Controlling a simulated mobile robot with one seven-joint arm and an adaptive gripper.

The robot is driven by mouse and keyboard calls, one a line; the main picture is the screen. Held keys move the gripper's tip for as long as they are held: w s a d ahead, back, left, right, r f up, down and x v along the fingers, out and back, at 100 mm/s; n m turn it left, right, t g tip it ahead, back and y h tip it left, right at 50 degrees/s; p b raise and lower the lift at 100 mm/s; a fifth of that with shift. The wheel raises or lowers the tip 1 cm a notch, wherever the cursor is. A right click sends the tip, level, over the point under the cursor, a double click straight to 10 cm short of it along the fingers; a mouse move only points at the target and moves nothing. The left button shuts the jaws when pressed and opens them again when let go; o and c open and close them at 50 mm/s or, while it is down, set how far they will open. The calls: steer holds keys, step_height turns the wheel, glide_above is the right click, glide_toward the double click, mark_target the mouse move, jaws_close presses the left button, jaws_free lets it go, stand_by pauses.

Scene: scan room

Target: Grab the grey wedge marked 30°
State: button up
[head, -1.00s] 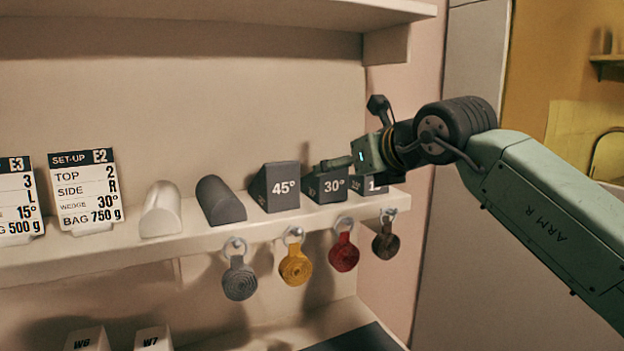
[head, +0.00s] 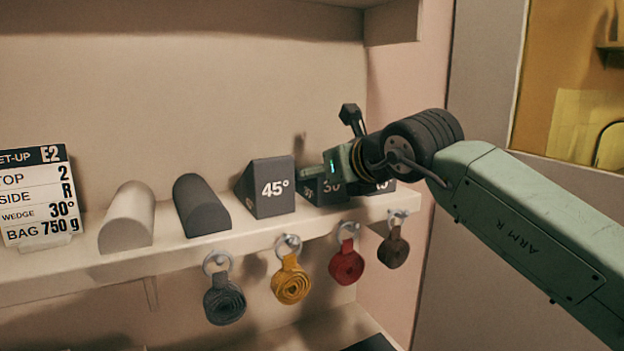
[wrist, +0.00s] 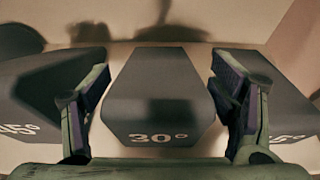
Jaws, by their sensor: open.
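The grey wedge marked 30° (wrist: 160,95) is centred in the wrist view, its number facing me. In the head view the 30° wedge (head: 318,198) stands on the shelf, largely covered by my gripper (head: 312,180). The 45° wedge (head: 268,188) stands to its left and also shows at the left of the wrist view (wrist: 40,95). Another wedge (wrist: 285,100) shows at the right, its number partly hidden.
The shelf (head: 170,250) also holds a dark half-round bolster (head: 203,207), a pale one (head: 128,217) and a set-up card (head: 40,195). Rolled straps in grey (head: 223,300), yellow (head: 291,280), red (head: 346,263) and brown (head: 393,248) hang from its front edge.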

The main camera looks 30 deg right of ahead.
steer(key=shift+w+f, duration=0.25)
steer(key=shift+w, duration=0.3)
steer(key=shift+s+a+r, duration=0.1)
steer(key=shift+s+r, duration=0.05)
steer(key=shift+s, duration=0.1)
steer(key=shift+c, duration=0.2)
steer(key=c, duration=1.2)
steer(key=shift+o, duration=0.2)
